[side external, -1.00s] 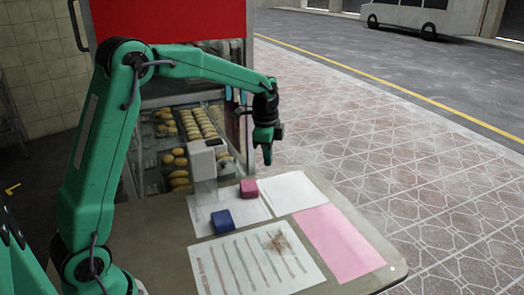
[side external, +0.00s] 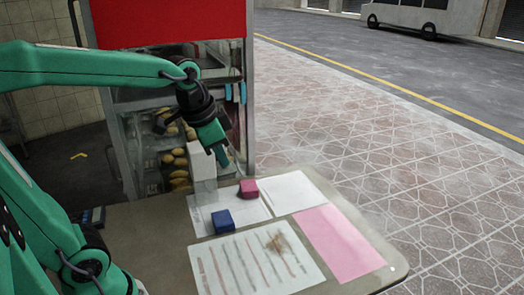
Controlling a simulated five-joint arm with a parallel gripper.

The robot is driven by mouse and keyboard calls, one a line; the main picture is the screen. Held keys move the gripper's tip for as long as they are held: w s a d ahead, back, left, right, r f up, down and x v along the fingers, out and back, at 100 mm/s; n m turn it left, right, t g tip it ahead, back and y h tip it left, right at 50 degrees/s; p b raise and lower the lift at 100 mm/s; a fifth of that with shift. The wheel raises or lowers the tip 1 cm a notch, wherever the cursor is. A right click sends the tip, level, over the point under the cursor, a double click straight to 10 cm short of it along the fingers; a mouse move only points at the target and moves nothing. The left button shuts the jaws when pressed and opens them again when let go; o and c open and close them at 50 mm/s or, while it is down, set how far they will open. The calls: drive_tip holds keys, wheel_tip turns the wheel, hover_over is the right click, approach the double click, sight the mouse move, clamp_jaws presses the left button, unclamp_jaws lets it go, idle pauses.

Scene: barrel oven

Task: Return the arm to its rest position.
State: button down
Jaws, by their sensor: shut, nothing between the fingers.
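My gripper (side external: 222,160) is shut and empty. It points down and to the right, in front of the oven cabinet and above the back left of the table. Its tip is above and left of the pink block in the picture, apart from it. My green arm (side external: 90,66) reaches in from the left, its upper link bent back out of view at the left edge.
The table (side external: 160,235) bears a pink block (side external: 248,189), a blue block (side external: 222,221), a white upright box (side external: 202,163), white sheets (side external: 292,191), a striped sheet (side external: 235,270) and a pink sheet (side external: 340,245). Behind stands a glass cabinet (side external: 249,100) with bread rolls.

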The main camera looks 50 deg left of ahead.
drive_tip(key=s+d+f+n+t, duration=0.1)
drive_tip(key=s+f+n, duration=0.1)
drive_tip(key=s, duration=0.7)
drive_tip(key=shift+d+n+t, duration=0.25)
drive_tip(key=shift+n+t, duration=0.05)
drive_tip(key=shift+n, duration=0.6)
